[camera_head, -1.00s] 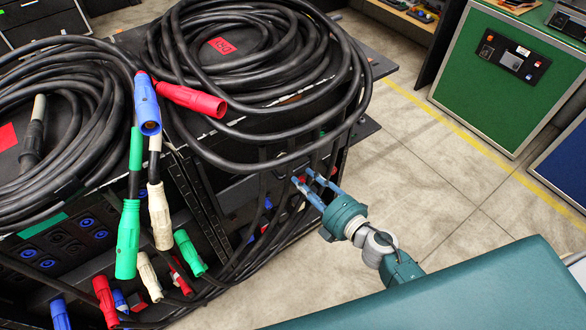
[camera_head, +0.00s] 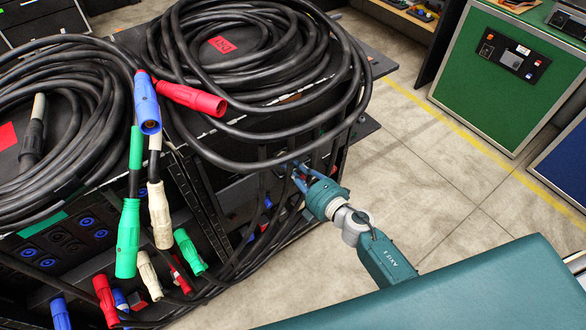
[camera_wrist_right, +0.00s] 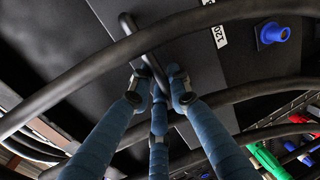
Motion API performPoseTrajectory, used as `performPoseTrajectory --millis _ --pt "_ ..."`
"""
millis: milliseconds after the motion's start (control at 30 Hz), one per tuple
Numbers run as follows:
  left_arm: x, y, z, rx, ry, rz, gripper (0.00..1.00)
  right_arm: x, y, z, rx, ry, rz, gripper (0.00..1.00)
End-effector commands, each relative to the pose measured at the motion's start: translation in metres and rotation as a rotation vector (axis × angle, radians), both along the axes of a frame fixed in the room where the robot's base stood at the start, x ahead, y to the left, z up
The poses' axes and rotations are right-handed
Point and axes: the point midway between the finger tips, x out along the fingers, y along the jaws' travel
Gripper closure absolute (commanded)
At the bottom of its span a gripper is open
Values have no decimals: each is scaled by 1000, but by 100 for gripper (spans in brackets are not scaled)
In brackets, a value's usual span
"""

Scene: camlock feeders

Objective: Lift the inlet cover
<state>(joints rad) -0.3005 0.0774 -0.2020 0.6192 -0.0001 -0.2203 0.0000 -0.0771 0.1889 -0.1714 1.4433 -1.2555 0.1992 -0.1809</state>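My right gripper (camera_head: 298,170) reaches the side of the black rack under the cable coil in the head view. In the right wrist view its three blue fingers (camera_wrist_right: 158,82) converge around a thin dark curved bar (camera_wrist_right: 145,45) in front of a flat black panel (camera_wrist_right: 190,65). The fingertips stand a little apart, and I cannot tell whether they grip the bar. Whether the panel is the inlet cover is unclear. Cables and the fingers hide part of it. My left gripper is not in view.
Thick black cables (camera_wrist_right: 230,95) cross close to the fingers. A blue connector (camera_wrist_right: 272,35) sticks out at upper right in the wrist view. Green, white, red and blue plugs (camera_head: 128,240) hang at the rack's front. The floor (camera_head: 420,150) right of the rack is clear.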

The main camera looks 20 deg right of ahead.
Motion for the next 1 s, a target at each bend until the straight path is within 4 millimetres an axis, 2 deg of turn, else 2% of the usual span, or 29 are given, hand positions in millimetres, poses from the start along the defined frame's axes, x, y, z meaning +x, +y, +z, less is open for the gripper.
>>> performPoseTrajectory --millis 133,233,700,833,1000 --pt "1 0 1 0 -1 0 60 -1 0 -1 0 3 1 100" --pt "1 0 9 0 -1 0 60 -1 0 7 -1 3 1 100" --pt "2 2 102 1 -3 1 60 0 0 105 1 -2 1 100" --pt "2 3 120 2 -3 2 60 0 1 124 1 -3 2 100" --pt "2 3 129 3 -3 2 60 0 1 134 0 -3 2 100"
